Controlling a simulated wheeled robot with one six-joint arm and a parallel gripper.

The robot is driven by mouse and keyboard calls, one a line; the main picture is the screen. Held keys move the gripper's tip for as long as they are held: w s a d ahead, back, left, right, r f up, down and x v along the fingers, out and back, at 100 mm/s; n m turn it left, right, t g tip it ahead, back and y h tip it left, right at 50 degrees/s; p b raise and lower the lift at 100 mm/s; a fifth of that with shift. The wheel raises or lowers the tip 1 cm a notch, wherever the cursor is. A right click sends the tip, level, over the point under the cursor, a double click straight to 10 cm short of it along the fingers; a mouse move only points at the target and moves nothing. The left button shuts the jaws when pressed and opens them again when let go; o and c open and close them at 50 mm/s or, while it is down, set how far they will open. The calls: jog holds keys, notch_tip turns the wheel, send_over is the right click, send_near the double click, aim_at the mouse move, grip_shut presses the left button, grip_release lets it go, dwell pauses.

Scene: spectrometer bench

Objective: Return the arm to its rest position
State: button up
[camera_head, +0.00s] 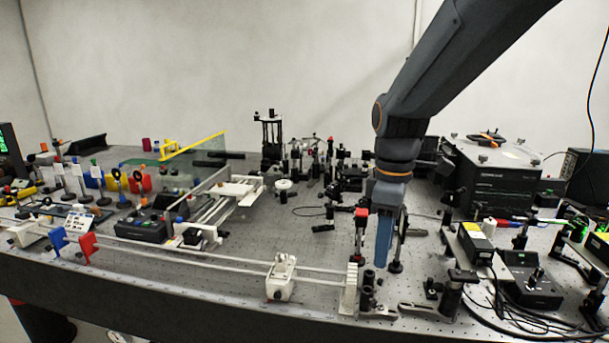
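My arm reaches in from the upper right of the head view. It ends in my gripper (383,262), which points straight down over the right-centre part of the optical bench (230,262). The blue finger part shows as one narrow shape from this side, so I cannot see whether there is a gap between the fingers. No held object can be made out. The fingertips appear just behind a white rail end block (349,288) and close to small black posts; I cannot tell whether they touch anything.
A long white rail with a carriage (282,278) runs along the front edge. Blue (58,240) and red (88,247) holders stand front left. A large black box (490,175) stands back right, with cables and a black control box (530,280) before it.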

jog(key=s+d+f+m, duration=0.3)
jog(key=s+f+m, duration=0.8)
jog(key=f+m, duration=0.1)
jog(key=shift+s+d+m+t, duration=0.2)
jog(key=shift+d+m+t, duration=0.2)
jog(key=shift+m, duration=0.1)
jog(key=shift+c, duration=0.6)
jog(key=shift+a, duration=0.1)
